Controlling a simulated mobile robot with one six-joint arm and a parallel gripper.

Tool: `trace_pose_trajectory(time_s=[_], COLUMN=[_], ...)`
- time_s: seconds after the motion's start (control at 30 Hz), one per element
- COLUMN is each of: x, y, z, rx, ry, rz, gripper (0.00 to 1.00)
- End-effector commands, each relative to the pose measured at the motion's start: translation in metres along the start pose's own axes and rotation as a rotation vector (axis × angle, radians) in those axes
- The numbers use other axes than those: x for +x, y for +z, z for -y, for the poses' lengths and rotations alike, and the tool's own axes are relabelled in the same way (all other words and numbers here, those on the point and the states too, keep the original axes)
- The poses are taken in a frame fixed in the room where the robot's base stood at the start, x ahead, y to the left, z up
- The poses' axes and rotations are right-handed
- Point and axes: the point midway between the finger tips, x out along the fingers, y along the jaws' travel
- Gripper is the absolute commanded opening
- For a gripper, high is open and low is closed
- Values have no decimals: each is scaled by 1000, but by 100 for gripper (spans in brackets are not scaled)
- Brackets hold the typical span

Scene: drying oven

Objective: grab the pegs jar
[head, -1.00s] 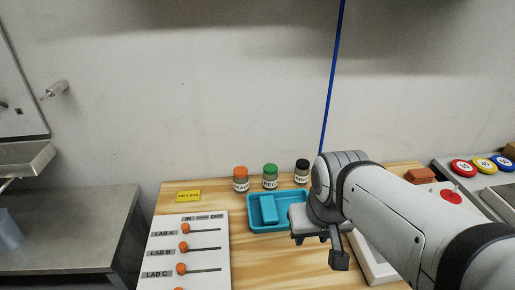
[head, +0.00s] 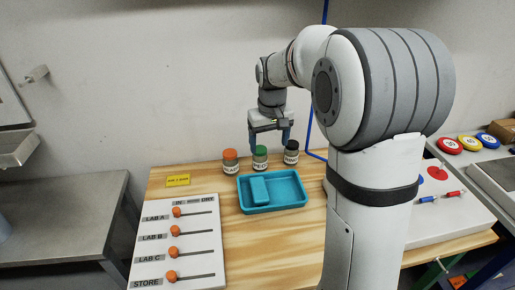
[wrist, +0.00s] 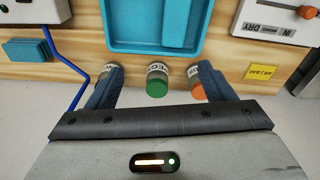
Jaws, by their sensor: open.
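The pegs jar (head: 260,158) has a green lid and a label reading PEGS. It stands upright on the wooden bench near the wall, between the orange-lidded jar and the black-lidded jar. In the wrist view, the pegs jar (wrist: 157,82) lies between my two fingers, with space on both sides. My gripper (head: 270,145) is open and empty, pointing down at the jar row. My fingers (wrist: 160,70) overlap the two neighbouring jars in the wrist view; whether they touch them I cannot tell.
The orange-lidded jar (head: 230,161) stands close on the left, the black-lidded jar (head: 291,153) on the right. A blue tray (head: 290,204) holding a blue block lies in front. A white slider board (head: 195,255) is at the front left. A blue cable (head: 318,110) hangs to the right.

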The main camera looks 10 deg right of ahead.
Motion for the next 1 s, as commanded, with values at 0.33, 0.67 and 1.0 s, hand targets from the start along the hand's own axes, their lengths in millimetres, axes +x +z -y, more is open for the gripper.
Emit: trace_pose_trajectory(time_s=[0.33, 0.67, 1.0], x=[85, 123, 163], y=[-96, -119, -115], z=[-16, -21, -19], rx=[-74, -99, -99], ry=[-16, -22, -22], rz=[73, 95, 98], gripper=[75, 75, 75])
